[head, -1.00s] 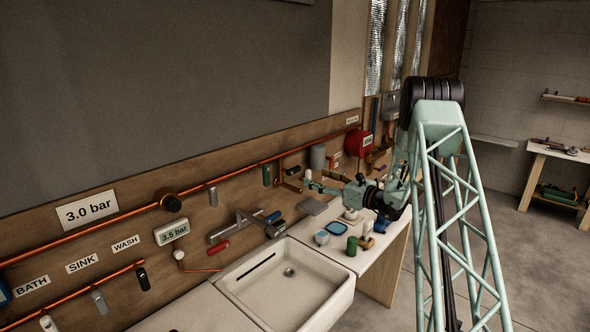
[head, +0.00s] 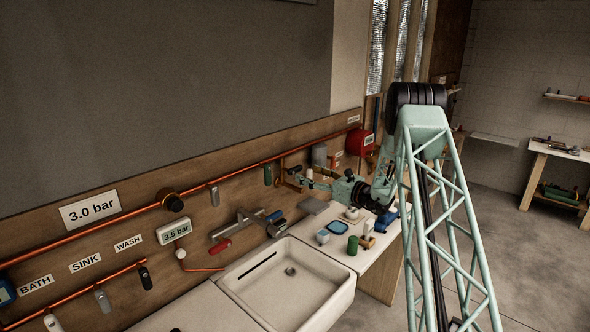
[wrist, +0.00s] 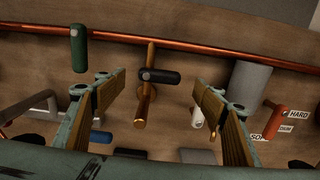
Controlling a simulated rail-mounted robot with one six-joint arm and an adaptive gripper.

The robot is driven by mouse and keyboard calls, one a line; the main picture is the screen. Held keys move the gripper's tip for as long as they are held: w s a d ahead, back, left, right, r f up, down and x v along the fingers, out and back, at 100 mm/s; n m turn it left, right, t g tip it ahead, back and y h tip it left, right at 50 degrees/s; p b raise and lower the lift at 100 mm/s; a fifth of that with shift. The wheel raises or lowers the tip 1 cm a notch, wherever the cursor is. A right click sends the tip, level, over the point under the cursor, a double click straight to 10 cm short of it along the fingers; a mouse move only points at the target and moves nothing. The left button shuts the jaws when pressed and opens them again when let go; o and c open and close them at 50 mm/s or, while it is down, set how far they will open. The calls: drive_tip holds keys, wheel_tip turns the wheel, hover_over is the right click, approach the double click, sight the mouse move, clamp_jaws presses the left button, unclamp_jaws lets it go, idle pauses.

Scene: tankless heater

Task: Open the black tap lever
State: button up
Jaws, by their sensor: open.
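The black tap lever (wrist: 160,76) sits crosswise on a copper tap stem at the middle of the wrist view. In the head view the lever is small and hard to make out near the gripper. My gripper (wrist: 158,82) is open, with one wood-faced finger to the left of the lever and the other to its right. Gaps show between both fingers and the lever. In the head view my gripper (head: 308,179) is close to the pipe board, above the back of the counter.
A green lever (wrist: 79,48) hangs left of the black one, and a grey cylinder (wrist: 248,83) and a red-brown lever (wrist: 290,120) are to the right. A copper pipe (wrist: 210,46) runs across behind. The sink (head: 290,285) and small counter items lie below.

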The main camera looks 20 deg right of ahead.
sight(297, 169)
drive_tip(key=shift+p+x, duration=0.75)
drive_tip(key=shift+x, duration=3.5)
drive_tip(key=shift+c, duration=0.4)
drive_tip(key=c, duration=1.3)
drive_tip(key=shift+o, duration=0.2)
